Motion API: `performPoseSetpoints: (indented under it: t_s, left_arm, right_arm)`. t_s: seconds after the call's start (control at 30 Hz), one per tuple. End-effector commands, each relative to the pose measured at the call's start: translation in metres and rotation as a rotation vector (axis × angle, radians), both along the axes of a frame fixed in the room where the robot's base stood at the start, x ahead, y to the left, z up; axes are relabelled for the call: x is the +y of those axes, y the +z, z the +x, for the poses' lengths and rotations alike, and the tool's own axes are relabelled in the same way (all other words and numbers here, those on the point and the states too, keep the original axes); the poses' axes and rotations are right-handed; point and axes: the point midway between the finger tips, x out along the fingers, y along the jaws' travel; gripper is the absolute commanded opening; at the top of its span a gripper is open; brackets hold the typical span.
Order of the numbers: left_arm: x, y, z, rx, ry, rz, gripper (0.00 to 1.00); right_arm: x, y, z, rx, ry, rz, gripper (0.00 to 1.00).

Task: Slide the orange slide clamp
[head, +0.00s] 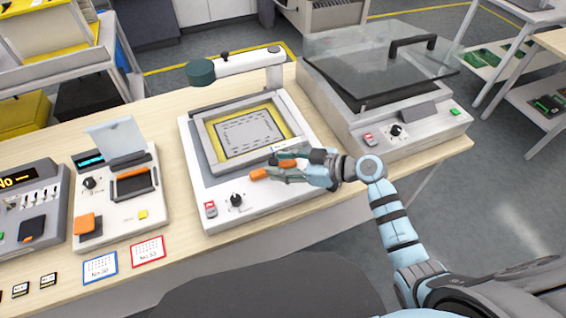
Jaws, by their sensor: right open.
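My right gripper (271,168) reaches in from the right over the front right part of the white machine (205,190) with the yellow-edged frame (240,130). A separate orange block (85,223) sits at the front left of the smaller white device (118,220), well away from the gripper. I cannot tell for certain which orange part is the slide clamp. My left gripper is not in view.
A green-ended arm (201,72) overhangs the framed machine. A black knob (236,200) and red switch (210,208) are at its front. A glass-lidded machine (385,65) stands to the right. Blue-edged (100,267) and red-edged (147,251) cards lie on the bench.

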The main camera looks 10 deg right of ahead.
Motion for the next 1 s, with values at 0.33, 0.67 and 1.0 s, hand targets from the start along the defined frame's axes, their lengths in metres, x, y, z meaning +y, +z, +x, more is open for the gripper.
performPoseSetpoints:
  t_s: [0.33,0.67,1.0]
  left_arm:
    - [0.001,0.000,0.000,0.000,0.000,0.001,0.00]
    - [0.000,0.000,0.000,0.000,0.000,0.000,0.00]
    - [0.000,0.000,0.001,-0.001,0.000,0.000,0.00]
  right_arm:
    - [-0.045,0.022,-0.034,-0.001,0.001,-0.009,0.41]
    - [-0.087,0.046,-0.066,0.001,0.002,-0.004,0.41]
    - [-0.087,0.046,-0.066,0.000,0.000,-0.001,0.41]
